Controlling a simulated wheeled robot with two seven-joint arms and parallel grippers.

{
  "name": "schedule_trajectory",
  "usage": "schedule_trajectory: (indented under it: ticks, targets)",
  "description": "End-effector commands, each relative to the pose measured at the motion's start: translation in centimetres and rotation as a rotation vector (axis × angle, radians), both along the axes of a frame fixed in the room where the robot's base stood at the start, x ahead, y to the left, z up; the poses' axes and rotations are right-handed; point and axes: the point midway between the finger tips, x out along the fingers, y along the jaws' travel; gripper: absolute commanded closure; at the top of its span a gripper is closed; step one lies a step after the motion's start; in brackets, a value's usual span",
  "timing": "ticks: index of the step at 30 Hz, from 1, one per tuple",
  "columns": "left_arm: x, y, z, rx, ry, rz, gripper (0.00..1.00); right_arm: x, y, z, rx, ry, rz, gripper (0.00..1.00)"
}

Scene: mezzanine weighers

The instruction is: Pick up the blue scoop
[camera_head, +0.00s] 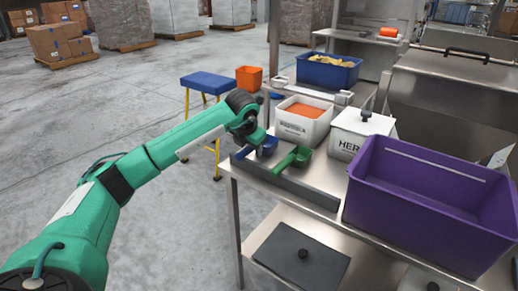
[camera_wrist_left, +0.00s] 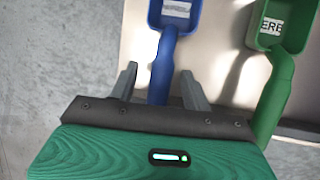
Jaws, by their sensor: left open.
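The blue scoop (camera_head: 267,147) lies on the steel table near its left end, partly hidden by my left arm in the head view. In the left wrist view the blue scoop (camera_wrist_left: 164,62) has its bowl at the top and its handle running down between the fingers. My left gripper (camera_wrist_left: 158,80) is open, with one finger on each side of the handle and a gap showing on both sides. In the head view the left gripper (camera_head: 254,143) is at the table's left edge. My right gripper is not in view.
A green scoop (camera_head: 294,159) lies just right of the blue one; it also shows in the wrist view (camera_wrist_left: 272,90). Behind are a white tub (camera_head: 293,128) and a white lidded HERB bin (camera_head: 350,143). A purple crate (camera_head: 425,205) fills the table's right. A blue stool (camera_head: 207,83) stands beyond.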

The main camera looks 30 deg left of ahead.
Motion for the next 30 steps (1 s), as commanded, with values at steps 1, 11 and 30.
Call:
schedule_trajectory:
  ticks: [1,11,30]
  targets:
    - [0.2,0.1,-0.6,-0.001,0.001,0.000,0.51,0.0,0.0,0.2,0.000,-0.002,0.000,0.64]
    - [0.4,0.1,-0.9,0.000,-0.001,-0.001,0.67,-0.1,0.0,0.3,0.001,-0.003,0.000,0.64]
    - [0.5,0.1,0.5,0.000,-0.004,-0.001,1.00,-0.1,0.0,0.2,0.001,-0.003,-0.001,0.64]
